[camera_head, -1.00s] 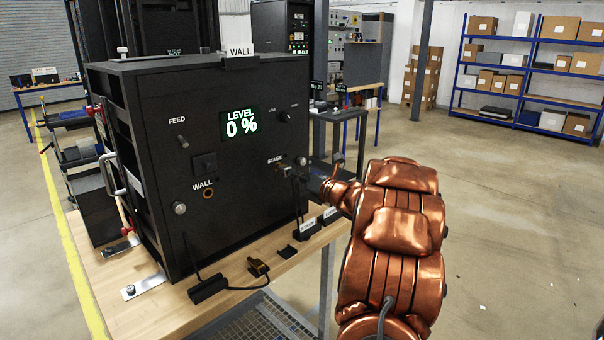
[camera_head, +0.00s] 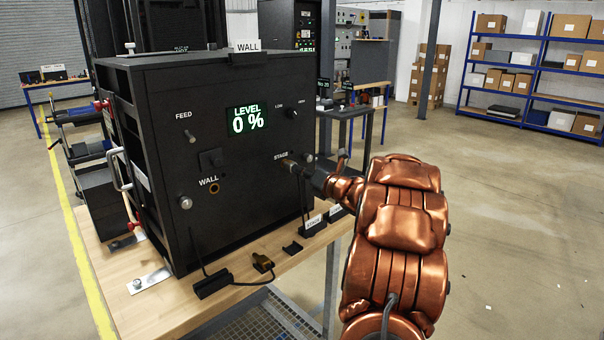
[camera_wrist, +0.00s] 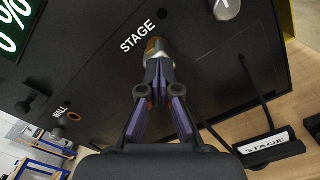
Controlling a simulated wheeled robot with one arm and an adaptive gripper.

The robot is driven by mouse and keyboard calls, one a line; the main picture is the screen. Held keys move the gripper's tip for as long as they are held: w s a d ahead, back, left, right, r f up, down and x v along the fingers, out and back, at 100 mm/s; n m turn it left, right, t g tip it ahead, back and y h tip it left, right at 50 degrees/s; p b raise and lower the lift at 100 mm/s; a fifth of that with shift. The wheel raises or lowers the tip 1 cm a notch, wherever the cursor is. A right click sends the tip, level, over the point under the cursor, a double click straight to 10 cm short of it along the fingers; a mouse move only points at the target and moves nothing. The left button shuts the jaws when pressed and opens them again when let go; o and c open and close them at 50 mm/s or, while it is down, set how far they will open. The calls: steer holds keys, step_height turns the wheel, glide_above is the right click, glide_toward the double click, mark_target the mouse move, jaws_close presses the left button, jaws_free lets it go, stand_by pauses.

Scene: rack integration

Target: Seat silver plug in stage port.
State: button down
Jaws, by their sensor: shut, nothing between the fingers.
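The silver plug (camera_wrist: 158,58) sits at the brass-ringed STAGE port (camera_wrist: 155,44) on the black cabinet's front, under the STAGE label. It points into the port; I cannot tell how deep it is. My gripper (camera_wrist: 159,68) is shut, its fingertips right at the plug's outer end, with nothing held between them. In the head view the plug (camera_head: 288,164) is small and my gripper (camera_head: 309,169) is beside it, partly hidden by my arm. A black cable (camera_wrist: 258,82) hangs to the right of the gripper in the wrist view.
The cabinet (camera_head: 240,190) stands on a wooden bench (camera_head: 160,312). A STAGE-labelled holder (camera_head: 313,225) is below the port. A brass-coloured plug (camera_head: 262,263) and black cable block (camera_head: 212,285) lie at the bench's front. The WALL port (camera_head: 213,188) is empty. The display reads 0 %.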

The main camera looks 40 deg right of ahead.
steer(key=shift+w, duration=0.3)
steer(key=shift+b, duration=0.3)
steer(key=s+b, duration=0.2)
steer(key=s, duration=1.2)
steer(key=shift+s+a+b, duration=0.2)
steer(key=shift+s+b, duration=0.15)
steer(key=shift+s, duration=0.05)
steer(key=shift+w, duration=0.1)
